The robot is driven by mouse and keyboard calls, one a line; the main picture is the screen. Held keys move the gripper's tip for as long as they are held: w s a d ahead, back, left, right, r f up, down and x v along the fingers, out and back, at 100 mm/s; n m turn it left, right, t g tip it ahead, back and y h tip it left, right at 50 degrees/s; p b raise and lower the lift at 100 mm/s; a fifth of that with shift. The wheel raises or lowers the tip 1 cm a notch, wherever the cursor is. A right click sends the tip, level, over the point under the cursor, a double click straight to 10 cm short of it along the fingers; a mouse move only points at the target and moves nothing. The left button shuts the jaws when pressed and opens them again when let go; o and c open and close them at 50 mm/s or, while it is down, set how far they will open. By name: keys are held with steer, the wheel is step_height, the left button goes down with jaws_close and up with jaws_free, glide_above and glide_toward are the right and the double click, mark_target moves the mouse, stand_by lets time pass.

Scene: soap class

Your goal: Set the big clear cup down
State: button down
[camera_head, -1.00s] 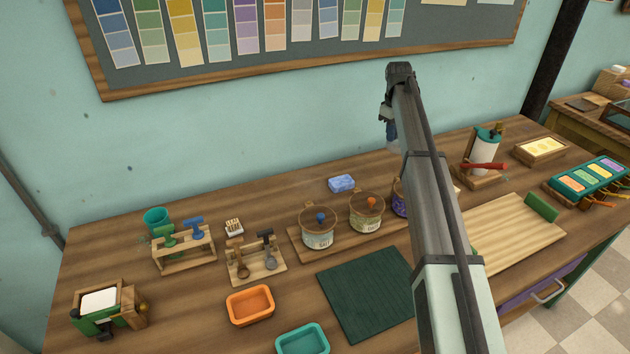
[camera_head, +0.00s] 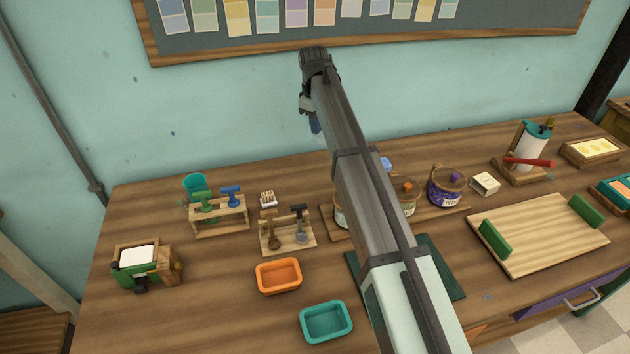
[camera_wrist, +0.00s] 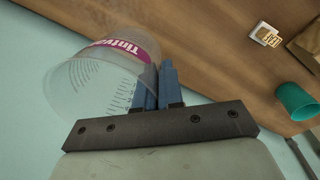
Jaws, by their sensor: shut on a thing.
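The big clear cup (camera_wrist: 92,75) shows in the wrist view, see-through, with measuring marks and a purple label with white letters. My gripper (camera_wrist: 158,72) is shut on the cup's wall with its blue fingers. The cup is tilted in that view, with the wall and table edge behind it. In the head view my gripper (camera_head: 314,122) is high above the back of the wooden table (camera_head: 220,320), in front of the wall. The cup cannot be made out there, behind my arm.
A teal cup (camera_head: 195,184), a stamp rack (camera_head: 218,217) and a small box (camera_head: 267,198) stand at the back left. An orange tray (camera_head: 278,289) and a teal tray (camera_head: 326,335) lie in front. Bare wood shows between the racks and trays.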

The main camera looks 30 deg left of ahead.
steer(key=s, duration=0.8)
steer(key=shift+s+d+f, duration=0.1)
steer(key=shift+d+f, duration=0.1)
steer(key=shift+f, duration=2.5)
steer(key=shift+s+d+f, duration=0.1)
steer(key=shift+d+f, duration=0.1)
steer(key=shift+f, duration=2.45)
steer(key=c, duration=1.7)
jaws_free()
steer(key=shift+f, duration=0.15)
steer(key=o, duration=0.4)
steer(key=r, duration=0.8)
steer(key=s+r, duration=0.1)
steer(key=r, duration=0.3)
steer(key=shift+a+r, duration=0.1)
steer(key=shift+r, duration=0.1)
